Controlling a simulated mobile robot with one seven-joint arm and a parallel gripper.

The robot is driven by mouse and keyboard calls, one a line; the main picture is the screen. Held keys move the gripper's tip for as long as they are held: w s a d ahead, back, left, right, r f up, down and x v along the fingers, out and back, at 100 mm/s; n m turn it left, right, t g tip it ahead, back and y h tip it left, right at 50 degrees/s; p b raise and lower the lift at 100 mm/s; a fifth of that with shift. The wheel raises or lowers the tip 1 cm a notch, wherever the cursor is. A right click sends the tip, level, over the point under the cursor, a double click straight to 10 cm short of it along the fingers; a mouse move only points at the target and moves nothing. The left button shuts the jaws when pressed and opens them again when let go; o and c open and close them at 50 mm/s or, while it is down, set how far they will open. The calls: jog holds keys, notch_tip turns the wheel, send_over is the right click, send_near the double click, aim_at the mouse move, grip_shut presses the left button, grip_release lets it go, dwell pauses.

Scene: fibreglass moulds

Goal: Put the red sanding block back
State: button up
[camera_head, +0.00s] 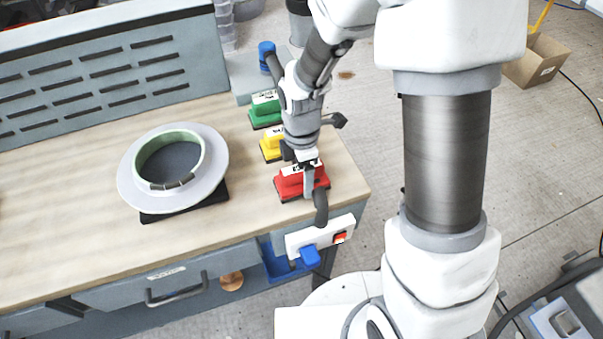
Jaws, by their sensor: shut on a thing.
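The red sanding block (290,186) is at the right end of the wooden workbench, nearest the front edge of a row of coloured blocks. My gripper (308,182) is over it with its fingers at the block's upper part, shut on it. The block looks level and at or close to the bench top; I cannot tell whether it touches. The yellow block (270,147) and the green block (264,108) stand behind it in the row. My gripper and wrist hide part of the red and yellow blocks.
A round grey mould with a green ring (127,185) sits on a dark base on the workbench (75,240). A slotted panel (100,80) stands along the back. A white power strip with a blue plug (309,256) is at the front edge. Bare bench lies left of the blocks.

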jog(key=shift+f, duration=0.15)
jog(key=o, duration=1.1)
